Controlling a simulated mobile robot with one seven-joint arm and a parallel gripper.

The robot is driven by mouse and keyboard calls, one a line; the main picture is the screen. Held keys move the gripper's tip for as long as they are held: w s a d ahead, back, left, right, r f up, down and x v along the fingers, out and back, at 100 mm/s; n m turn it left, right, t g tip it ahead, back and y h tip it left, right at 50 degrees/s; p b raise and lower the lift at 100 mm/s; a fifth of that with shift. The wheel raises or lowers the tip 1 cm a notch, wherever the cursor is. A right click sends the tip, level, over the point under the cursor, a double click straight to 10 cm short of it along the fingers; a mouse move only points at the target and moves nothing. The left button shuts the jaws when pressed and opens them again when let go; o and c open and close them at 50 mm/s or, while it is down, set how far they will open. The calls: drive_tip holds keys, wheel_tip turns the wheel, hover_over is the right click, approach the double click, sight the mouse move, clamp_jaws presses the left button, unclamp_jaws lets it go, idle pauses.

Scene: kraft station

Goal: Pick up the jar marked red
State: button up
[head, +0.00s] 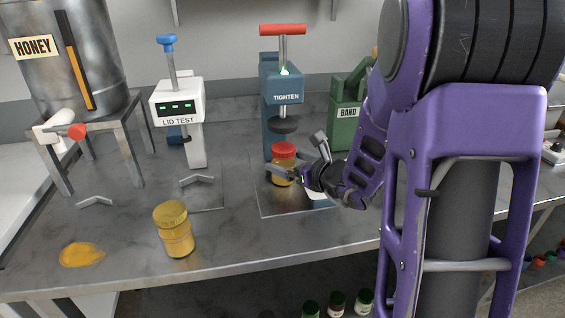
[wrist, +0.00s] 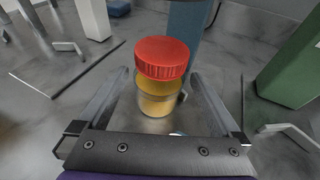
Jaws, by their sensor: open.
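The jar with the red lid (head: 283,166) stands upright on the bench under the blue-grey TIGHTEN press (head: 283,88). In the wrist view the red-lidded jar (wrist: 161,75) stands between my two fingers, with amber contents and a pale band around its lower part. My gripper (head: 287,178) is open around the jar, one finger on each side. In the wrist view my gripper (wrist: 157,100) shows a gap beside the jar on both sides. Part of the jar's lower body is hidden by a finger in the head view.
A gold-lidded jar (head: 174,229) stands at the front, beside an amber spill (head: 82,254). The LID TEST device (head: 180,105) is left of the press, and a green BAND machine (head: 346,118) is right. A HONEY tank (head: 68,55) stands at far left. Bench space front centre is clear.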

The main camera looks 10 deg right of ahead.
drive_tip(key=shift+w+a+f, duration=0.15)
drive_tip(key=shift+w+a, duration=0.1)
drive_tip(key=shift+w, duration=0.2)
drive_tip(key=shift+c, duration=0.3)
clamp_jaws()
drive_tip(key=shift+r, duration=0.2)
